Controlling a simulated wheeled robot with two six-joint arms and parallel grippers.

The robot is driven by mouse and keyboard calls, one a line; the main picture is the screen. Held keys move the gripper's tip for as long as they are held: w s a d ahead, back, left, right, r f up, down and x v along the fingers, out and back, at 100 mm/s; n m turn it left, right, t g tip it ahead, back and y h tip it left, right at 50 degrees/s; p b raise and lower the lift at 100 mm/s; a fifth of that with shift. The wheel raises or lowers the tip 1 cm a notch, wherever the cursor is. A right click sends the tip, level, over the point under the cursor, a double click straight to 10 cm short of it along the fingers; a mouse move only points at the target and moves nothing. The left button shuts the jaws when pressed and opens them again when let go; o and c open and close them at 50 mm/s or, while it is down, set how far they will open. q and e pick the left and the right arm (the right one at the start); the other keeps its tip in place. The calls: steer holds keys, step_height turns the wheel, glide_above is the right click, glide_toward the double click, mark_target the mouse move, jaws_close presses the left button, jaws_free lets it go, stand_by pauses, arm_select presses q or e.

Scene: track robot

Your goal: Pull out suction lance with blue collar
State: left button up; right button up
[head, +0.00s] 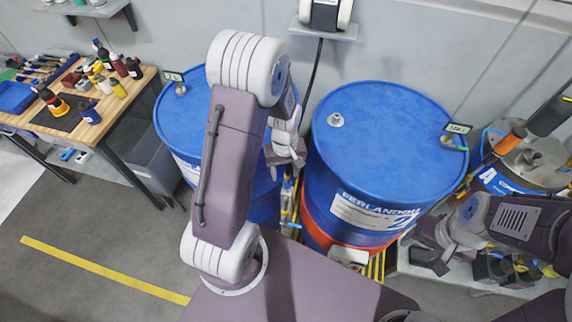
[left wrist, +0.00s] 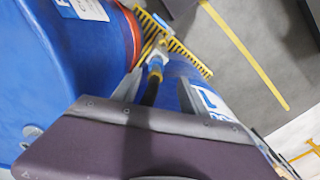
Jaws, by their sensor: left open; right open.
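My left gripper (head: 287,158) is over the gap between two blue drums, its fingertips partly hidden by its own arm. In the left wrist view its open fingers (left wrist: 158,92) point down at a slim upright part with a blue band (left wrist: 156,66) and yellow pieces around it. I cannot tell whether this is the blue-collared suction lance, or whether the fingers touch it. A black-handled lance with an orange collar (head: 511,139) slants at the right, above a steel-topped container. My right gripper (head: 434,262) is open at lower right, apart from both lances.
The right blue drum (head: 385,125) has a silver fitting; the left blue drum (head: 180,127) is partly behind my left arm. A yellow grating (left wrist: 180,47) lies below the gap. A wooden workbench (head: 128,103) with bottles stands left. Open floor (head: 110,225) lies at lower left.

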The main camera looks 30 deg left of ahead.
mark_target(288, 179)
arm_select(q)
steer(key=f, duration=0.3)
steer(key=d+f, duration=0.1)
steer(key=shift+w+d+f, duration=0.1)
steer(key=shift+w+f, duration=0.1)
steer(key=shift+w, duration=0.2)
steer(key=shift+s+f, duration=0.1)
steer(key=shift+f, duration=0.2)
steer(key=shift+s+a+f, duration=0.15)
steer(key=shift+a, duration=0.2)
steer(key=shift+d, duration=0.15)
jaws_close()
arm_select(e)
steer(key=shift+w+d+r, duration=0.2)
steer(key=shift+d+r, duration=0.1)
steer(key=shift+d, duration=0.05)
arm_select(q)
steer(key=shift+r+p, duration=0.4)
steer(key=shift+p, duration=0.2)
arm_select(e)
steer(key=shift+r, duration=0.3)
arm_select(q)
steer(key=shift+r+p, duration=2.15)
steer(key=shift+r, duration=0.3)
arm_select(e)
step_height(288, 179, up, 4)
steer(key=shift+r, duration=0.15)
